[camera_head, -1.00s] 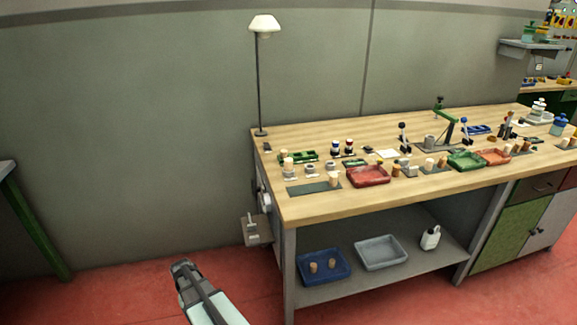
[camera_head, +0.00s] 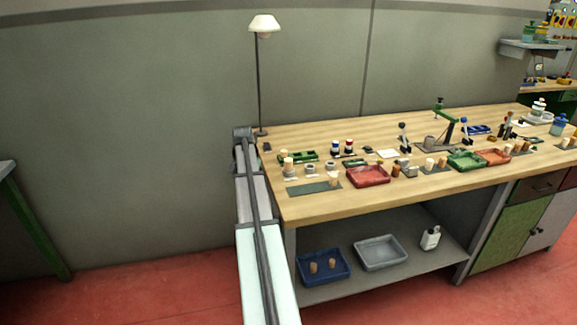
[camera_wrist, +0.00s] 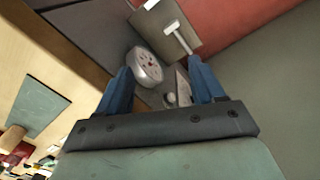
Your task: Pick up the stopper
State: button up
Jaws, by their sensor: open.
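Several cork stoppers stand on the workbench (camera_head: 330,210). One pale stopper (camera_head: 333,181) is at the right end of a dark green mat (camera_head: 308,189), near the bench's left front. Two more stoppers (camera_head: 314,267) stand in a blue tray (camera_head: 325,279) on the lower shelf. I cannot tell which stopper is meant.
A lamp (camera_head: 263,24) stands at the back left corner. Red (camera_head: 368,186) and green trays crowd the bench; its front strip is clear.

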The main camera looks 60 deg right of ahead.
aim_at(288, 159)
jog(key=s+d+r+m, duration=0.1)
jog(key=s+d+r, duration=0.25)
jog(key=r, duration=0.25)
jog(key=s+d+r+m+h, duration=0.1)
jog(key=s+d+r, duration=0.2)
jog(key=d+r, duration=0.25)
jog(key=s+d+r+m, duration=0.1)
jog(key=s+d+r, duration=0.25)
jog(key=r, duration=0.35)
jog(key=shift+t, duration=0.3)
jog(key=f, duration=0.5)
jog(key=d+f, duration=0.1)
jog(key=f, duration=0.2)
jog(key=shift+w+f, duration=0.1)
jog(key=shift+w, duration=0.25)
jog(key=shift+w+d+f, duration=0.15)
jog(key=shift+f, duration=0.7)
jog(key=shift+w+d+f, duration=0.1)
jog(key=shift+d+f, duration=0.1)
jog(key=shift+f, duration=0.7)
jog(key=shift+w+d+f, duration=0.15)
jog(key=shift+f, duration=0.7)
jog(key=shift+c, duration=0.3)
jog(key=c, duration=1.1)
jog(key=shift+r, duration=0.1)
jog(key=shift+c, duration=0.2)
